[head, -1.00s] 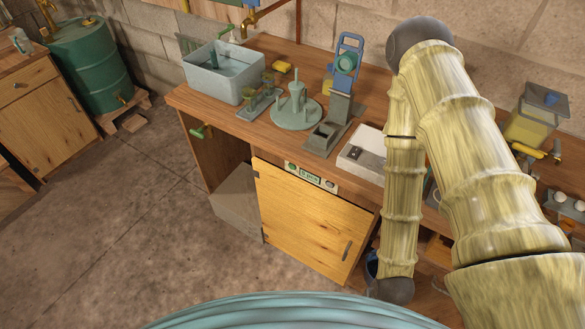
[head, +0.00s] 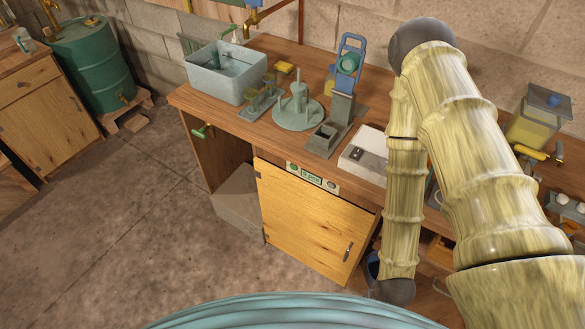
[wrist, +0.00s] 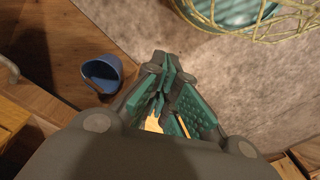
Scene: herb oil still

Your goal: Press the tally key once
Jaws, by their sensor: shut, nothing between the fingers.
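A small panel (head: 312,177) with a green-lit display and buttons at its ends is set in the bench front above the wooden cabinet door, in the head view. I cannot tell from its markings which part is the tally key. My gripper (wrist: 165,88) shows in the wrist view with its green-padded fingers together and nothing between them. It points down over the floor and low woodwork. In the head view my arm hangs to the right of the cabinet door, and the fingers are hidden. The panel cannot be made out in the wrist view.
A blue cup (wrist: 101,74) lies near the fingers, left of them in the wrist view. The wooden bench holds a grey sink tub (head: 222,74), a round green-grey stand (head: 297,112) and a white box (head: 363,149).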

